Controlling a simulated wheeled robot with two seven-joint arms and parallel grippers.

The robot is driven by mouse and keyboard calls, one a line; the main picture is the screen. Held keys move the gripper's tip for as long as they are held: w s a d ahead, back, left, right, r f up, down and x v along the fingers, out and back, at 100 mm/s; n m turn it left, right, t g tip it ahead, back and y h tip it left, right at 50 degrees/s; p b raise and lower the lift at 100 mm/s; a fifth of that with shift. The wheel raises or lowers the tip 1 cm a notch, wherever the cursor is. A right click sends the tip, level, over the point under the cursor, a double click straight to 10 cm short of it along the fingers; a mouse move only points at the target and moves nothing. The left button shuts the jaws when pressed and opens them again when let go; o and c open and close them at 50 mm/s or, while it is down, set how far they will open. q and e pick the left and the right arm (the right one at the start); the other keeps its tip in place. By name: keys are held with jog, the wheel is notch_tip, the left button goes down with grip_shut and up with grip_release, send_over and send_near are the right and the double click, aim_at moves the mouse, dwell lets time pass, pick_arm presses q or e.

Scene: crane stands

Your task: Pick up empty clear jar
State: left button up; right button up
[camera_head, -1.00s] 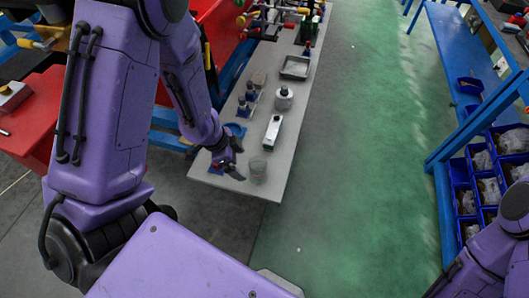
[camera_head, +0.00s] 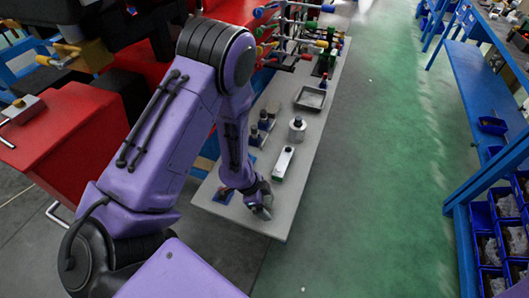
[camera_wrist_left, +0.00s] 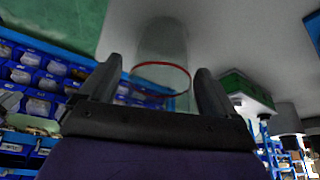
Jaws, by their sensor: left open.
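The clear jar (camera_wrist_left: 162,42) shows in the left wrist view as a transparent cylinder with a red ring, on the pale tabletop. My left gripper (camera_wrist_left: 158,82) is open, its two fingers spread with the jar between and just beyond their tips in that view. I cannot tell whether either finger touches it. In the head view my left gripper (camera_head: 263,205) is low over the near end of the grey table (camera_head: 268,222), and it hides most or all of the jar. My right gripper is out of view.
On the table beyond stand a white and green box (camera_head: 283,163), a grey-white jar (camera_head: 297,128), small dark blue bottles (camera_head: 265,121) and a dark tray (camera_head: 310,98). A red cabinet (camera_head: 75,140) is at left. Blue bins (camera_head: 490,248) are at right. Green floor between is clear.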

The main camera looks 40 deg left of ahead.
pick_arm(q)
jog(key=c, duration=1.1)
jog(key=shift+o, duration=0.2)
jog(key=shift+r, duration=0.1)
